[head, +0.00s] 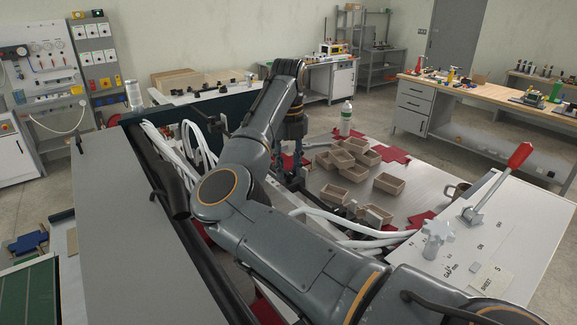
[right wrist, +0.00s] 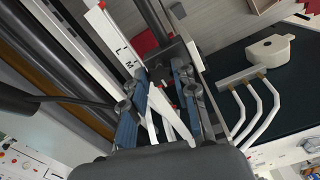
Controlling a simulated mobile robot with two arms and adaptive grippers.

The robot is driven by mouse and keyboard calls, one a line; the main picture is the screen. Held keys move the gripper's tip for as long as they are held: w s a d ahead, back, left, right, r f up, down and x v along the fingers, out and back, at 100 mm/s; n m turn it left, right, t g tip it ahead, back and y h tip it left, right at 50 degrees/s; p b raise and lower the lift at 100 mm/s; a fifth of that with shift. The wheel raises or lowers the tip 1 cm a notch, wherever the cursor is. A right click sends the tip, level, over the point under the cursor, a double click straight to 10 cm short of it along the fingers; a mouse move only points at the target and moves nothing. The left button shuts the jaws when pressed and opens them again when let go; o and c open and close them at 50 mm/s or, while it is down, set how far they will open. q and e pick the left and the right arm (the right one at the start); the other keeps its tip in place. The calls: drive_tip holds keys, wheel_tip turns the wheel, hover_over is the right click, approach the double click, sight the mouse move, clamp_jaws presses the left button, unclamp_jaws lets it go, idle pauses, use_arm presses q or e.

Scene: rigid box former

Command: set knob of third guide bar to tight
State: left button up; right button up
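My right gripper (head: 291,168) is low over the machine, beside the white bent tubes, with its fingers pointing down. In the right wrist view its two blue fingers (right wrist: 162,78) stand apart, on either side of a dark fitting with small red parts (right wrist: 166,86). I cannot tell whether they touch it. A white scale plate marked L and M (right wrist: 118,42) lies next to the left finger. I cannot clearly pick out the third guide bar's knob or its setting; my arm and fingers hide part of that area. My left gripper is not in view.
Several brown open boxes (head: 356,156) lie on the grey table to the right of the gripper. White bent tubes (head: 197,143) run close by my arm. A red-handled lever (head: 519,156) and a grey star knob (head: 437,228) stand on the white panel at right.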

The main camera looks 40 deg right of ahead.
clamp_jaws()
drive_tip(key=m+b, duration=0.3)
drive_tip(key=shift+f, duration=0.1)
drive_tip(key=m+b, duration=0.1)
drive_tip(key=m, duration=0.3)
drive_tip(key=shift+b, duration=0.4)
drive_tip(key=m, duration=0.2)
drive_tip(key=shift+m+b, duration=0.3)
drive_tip(key=m, duration=0.2)
drive_tip(key=shift+m, duration=0.4)
drive_tip(key=m, duration=0.5)
drive_tip(key=shift+r+m, duration=0.2)
drive_tip(key=shift+m, duration=0.1)
